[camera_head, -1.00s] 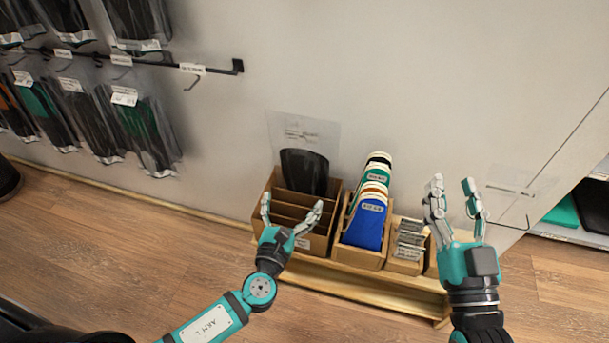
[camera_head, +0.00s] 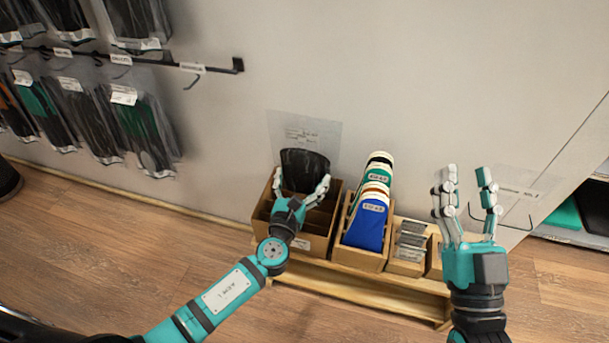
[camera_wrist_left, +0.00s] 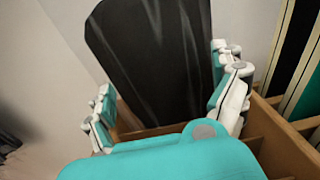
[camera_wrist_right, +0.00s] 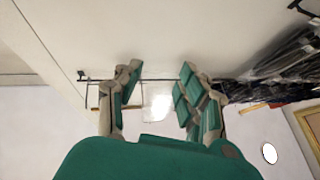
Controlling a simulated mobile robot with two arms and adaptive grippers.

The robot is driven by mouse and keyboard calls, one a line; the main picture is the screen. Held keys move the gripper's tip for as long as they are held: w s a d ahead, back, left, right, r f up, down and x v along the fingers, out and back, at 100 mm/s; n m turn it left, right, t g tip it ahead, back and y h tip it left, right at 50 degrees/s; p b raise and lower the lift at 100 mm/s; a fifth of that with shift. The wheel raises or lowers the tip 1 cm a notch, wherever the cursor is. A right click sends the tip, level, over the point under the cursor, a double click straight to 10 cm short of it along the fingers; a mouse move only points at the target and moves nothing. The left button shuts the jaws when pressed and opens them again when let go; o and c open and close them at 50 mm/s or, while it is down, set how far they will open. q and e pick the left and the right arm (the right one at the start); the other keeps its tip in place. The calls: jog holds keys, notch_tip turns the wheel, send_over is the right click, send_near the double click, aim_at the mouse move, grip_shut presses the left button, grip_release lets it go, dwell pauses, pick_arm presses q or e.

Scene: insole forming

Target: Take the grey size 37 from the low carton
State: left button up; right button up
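The low carton (camera_head: 262,212) is a brown divided box on a low wooden shelf against the wall. One dark grey insole (camera_head: 304,163) stands upright in its rear slot; it also fills the middle of the left wrist view (camera_wrist_left: 150,60). No size mark on it is readable. My left gripper (camera_head: 303,186) is at the carton, in front of the insole, with its fingers spread to either side of it. In the left wrist view the fingers (camera_wrist_left: 165,95) look open, with gaps to the insole. My right gripper (camera_head: 467,182) is raised, open and empty, to the right of the shelf.
A second carton (camera_head: 357,257) beside it holds several insoles, a blue one in front. Small boxes (camera_head: 405,266) stand further right. Packaged insoles (camera_head: 88,120) hang on a wall rail at left. A clear sign (camera_head: 330,134) stands behind the carton.

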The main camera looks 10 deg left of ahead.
pick_arm(q)
jog(key=c, duration=1.1)
jog(key=shift+o, duration=0.2)
jog(key=shift+r, duration=0.1)
